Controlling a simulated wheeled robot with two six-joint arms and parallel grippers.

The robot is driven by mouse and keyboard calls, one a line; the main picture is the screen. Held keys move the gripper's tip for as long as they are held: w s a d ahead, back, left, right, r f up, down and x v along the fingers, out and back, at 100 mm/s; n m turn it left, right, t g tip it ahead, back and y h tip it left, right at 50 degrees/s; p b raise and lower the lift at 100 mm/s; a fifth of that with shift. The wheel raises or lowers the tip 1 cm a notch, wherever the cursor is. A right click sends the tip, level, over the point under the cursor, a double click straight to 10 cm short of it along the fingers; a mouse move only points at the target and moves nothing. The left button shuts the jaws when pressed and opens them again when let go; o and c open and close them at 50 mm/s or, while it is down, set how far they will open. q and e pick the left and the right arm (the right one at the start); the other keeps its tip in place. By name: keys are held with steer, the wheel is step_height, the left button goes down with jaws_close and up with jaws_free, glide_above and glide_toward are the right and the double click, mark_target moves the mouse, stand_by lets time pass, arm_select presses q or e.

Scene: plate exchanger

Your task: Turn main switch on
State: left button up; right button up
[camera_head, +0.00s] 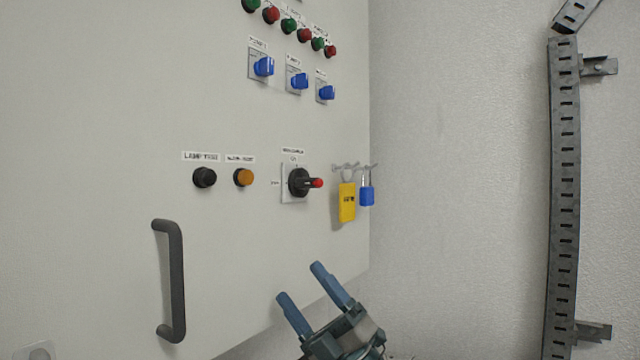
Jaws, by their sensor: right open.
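The main switch (299,183) is a black rotary knob with a red tip on a pale plate, on the white cabinet door. Its handle points to the right, roughly level. My right gripper (299,283) comes in from the bottom, below the switch and apart from it. Its two blue fingers are spread and nothing is between them. My left gripper does not show.
A yellow tag (347,203) and a blue padlock (367,195) hang on hooks right of the switch. A black lamp-test button (204,178) and an orange button (243,177) sit left. A dark door handle (176,282) stands out lower left. Blue switches (299,81) are above.

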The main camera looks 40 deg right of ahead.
steer(key=s+a+r+n+g+y, duration=0.25)
steer(key=r+n+g+y, duration=0.45)
steer(key=n+g, duration=0.5)
steer(key=n+t+h, duration=0.3)
steer(key=t+h, duration=0.2)
steer(key=h, duration=0.8)
glide_toward(322, 182)
steer(key=p+x, duration=0.6)
steer(key=x, duration=0.3)
steer(key=shift+s+r, duration=0.1)
steer(key=shift+r, duration=0.05)
steer(key=shift+x, duration=0.75)
steer(key=c, duration=1)
